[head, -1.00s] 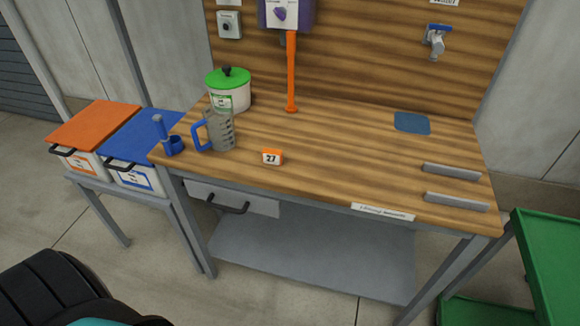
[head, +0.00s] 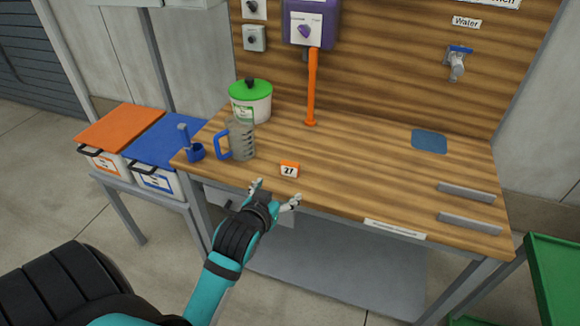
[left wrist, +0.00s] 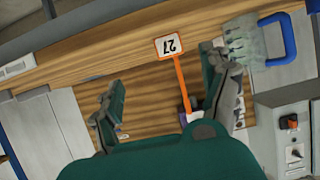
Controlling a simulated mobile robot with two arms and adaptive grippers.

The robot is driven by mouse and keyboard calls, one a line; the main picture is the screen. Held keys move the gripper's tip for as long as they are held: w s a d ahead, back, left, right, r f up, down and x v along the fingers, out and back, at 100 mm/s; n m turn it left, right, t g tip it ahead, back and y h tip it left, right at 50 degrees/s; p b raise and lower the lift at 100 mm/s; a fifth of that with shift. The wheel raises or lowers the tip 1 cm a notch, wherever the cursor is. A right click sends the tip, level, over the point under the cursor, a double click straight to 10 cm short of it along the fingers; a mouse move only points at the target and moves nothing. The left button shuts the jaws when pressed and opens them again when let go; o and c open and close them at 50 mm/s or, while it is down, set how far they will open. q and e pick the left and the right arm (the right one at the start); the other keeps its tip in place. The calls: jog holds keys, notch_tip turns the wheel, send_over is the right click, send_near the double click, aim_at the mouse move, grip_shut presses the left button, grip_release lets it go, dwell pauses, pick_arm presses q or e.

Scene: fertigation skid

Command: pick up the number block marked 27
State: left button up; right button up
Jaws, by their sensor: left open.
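The number block marked 27 (head: 289,169) is a small orange block with a white label, sitting on the wooden bench top near its front edge. It also shows upside down in the left wrist view (left wrist: 168,46), ahead of and between the fingers. My left gripper (head: 275,194) is open and empty, just short of the block at the bench's front edge, with its fingers spread toward it. In the left wrist view its two fingers (left wrist: 168,90) stand wide apart. Nothing touches the block. My right gripper is not in view.
A clear measuring jug (head: 241,141) with a blue handle and a blue scoop-like item (head: 195,151) stand left of the block. A green-lidded pot (head: 251,103) and an orange pipe (head: 312,90) are behind. Two grey bars (head: 468,193) lie at right. The bench middle is clear.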

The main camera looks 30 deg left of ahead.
pick_arm(q)
notch_tip(320, 180, up, 2)
jog(key=p, duration=0.1)
send_near(289, 165)
jog(key=shift+t, duration=0.3)
jog(key=x, duration=0.6)
jog(key=shift+d+f, duration=0.1)
jog(key=shift+d, duration=0.3)
jog(key=x, duration=0.2)
jog(key=p+x, duration=0.1)
jog(key=x, duration=0.1)
jog(key=shift+a+f, duration=0.25)
jog(key=shift+a, duration=0.2)
jog(key=shift+w+a+f, duration=0.1)
jog(key=shift+w+f, duration=0.1)
jog(key=shift+w, duration=0.25)
jog(key=c, duration=1.2)
jog(key=shift+o, duration=0.2)
jog(key=shift+r, duration=0.1)
